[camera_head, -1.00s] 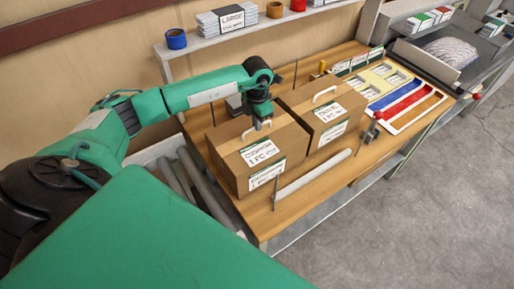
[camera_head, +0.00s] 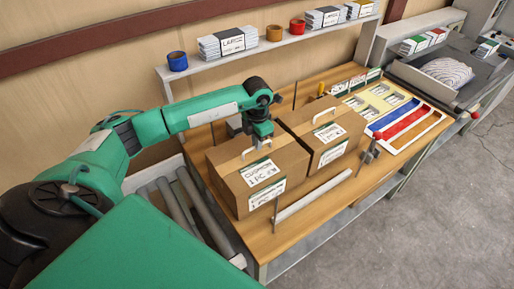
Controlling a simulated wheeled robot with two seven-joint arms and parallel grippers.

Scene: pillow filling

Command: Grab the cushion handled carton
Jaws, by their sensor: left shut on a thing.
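The cushion carton (camera_head: 242,185) is a brown box with a white handle (camera_head: 249,151) on top and white labels on its top and front. The labels seem to read cushion, 1 pc. It sits upright on the wooden bench (camera_head: 350,198), at the left of a second carton. My left gripper (camera_head: 262,145) is above the cushion carton's top and shut on its handle; the fingertips are small and partly hidden. My right gripper is out of view.
A similar handled carton (camera_head: 305,118) stands close on the right. A pale rail (camera_head: 312,196) runs along the bench front. Rollers (camera_head: 190,205) lie at the left, a shelf (camera_head: 280,43) behind. Coloured trays (camera_head: 405,122) fill the bench's right part.

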